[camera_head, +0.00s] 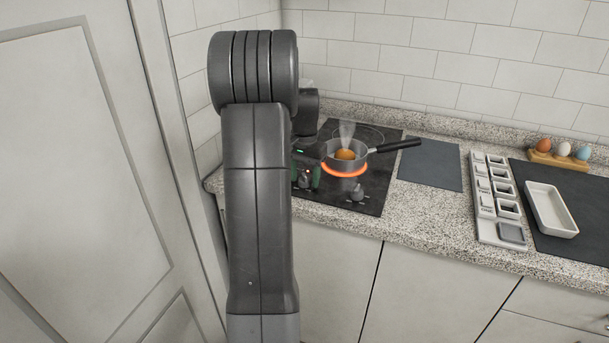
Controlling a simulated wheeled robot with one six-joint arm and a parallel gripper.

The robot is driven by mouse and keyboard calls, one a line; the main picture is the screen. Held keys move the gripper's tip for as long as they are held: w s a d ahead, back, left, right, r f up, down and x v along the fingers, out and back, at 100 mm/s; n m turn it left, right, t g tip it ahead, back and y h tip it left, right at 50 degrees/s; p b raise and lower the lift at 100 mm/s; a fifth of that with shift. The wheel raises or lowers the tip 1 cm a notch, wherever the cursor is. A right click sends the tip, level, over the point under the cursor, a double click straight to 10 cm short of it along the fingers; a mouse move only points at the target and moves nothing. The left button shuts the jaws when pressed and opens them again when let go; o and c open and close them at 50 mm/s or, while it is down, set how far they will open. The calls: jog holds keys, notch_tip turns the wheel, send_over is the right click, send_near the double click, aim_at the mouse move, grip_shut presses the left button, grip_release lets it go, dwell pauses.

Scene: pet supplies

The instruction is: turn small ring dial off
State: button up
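A dark cooktop (375,185) sits in the counter, with two small dials near its front edge: a left dial (305,180) and a right dial (357,190). One ring (345,170) glows orange-red under a small grey pan (364,150). The pan holds something orange (345,154), and steam rises from it. A larger unlit ring (368,134) lies behind. My gripper (306,178) is low at the cooktop's front left, around or just in front of the left dial, partly hidden behind my arm. I cannot tell whether it touches the dial. The dials' markings are too small to read.
The pan's black handle (398,145) points right over a dark mat (430,172). Further right are a grey compartment tray (480,205), a white dish (551,210) on another dark mat, and a wooden holder with coloured eggs (558,158). A tiled wall bounds the back; a white door stands left.

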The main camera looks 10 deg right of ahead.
jog(key=c, duration=0.9)
jog(key=shift+o, duration=0.2)
